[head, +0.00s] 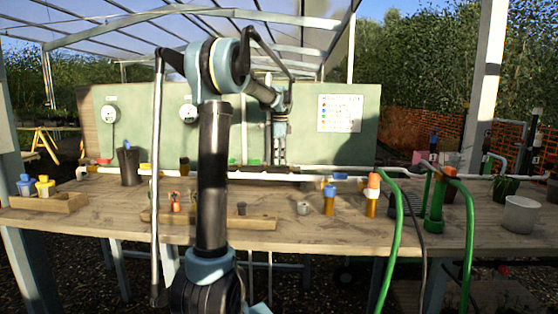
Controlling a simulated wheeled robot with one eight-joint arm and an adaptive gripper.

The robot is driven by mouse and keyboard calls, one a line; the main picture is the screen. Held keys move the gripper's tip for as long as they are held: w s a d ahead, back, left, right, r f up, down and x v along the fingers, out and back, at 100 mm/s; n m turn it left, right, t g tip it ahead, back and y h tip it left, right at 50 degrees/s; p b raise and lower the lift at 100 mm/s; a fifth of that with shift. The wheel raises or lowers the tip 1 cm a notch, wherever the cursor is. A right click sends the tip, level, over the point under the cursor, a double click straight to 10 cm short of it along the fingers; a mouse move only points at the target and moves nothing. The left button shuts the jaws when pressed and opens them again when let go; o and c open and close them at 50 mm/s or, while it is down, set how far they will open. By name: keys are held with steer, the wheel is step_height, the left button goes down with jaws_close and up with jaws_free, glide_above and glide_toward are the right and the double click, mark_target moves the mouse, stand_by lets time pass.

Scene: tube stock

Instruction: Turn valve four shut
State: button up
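A white pipe (300,177) runs along the back of the wooden bench. Coloured parts sit on or near it: a red one (104,161), a yellow one (145,167), small green ones behind my arm, a blue one (340,176) and an orange one (374,181). I cannot read a number on any of them, so I cannot tell which is valve four. My gripper (279,157) hangs down in front of the green board, seemingly above the pipe. It looks small and dark; I cannot tell whether its fingers are apart or whether it touches anything.
A sign (339,113) with coloured dots is on the green board (390,100); its text is unreadable. Wooden trays (60,204), a black pot (129,164) and a white pot (521,214) stand on the bench (290,230). Green hoses (393,250) hang over the right front edge.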

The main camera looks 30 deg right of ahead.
step_height(320, 180, up, 12)
steer(key=shift+f, duration=0.25)
steer(key=shift+w, duration=0.1)
stand_by(0.5)
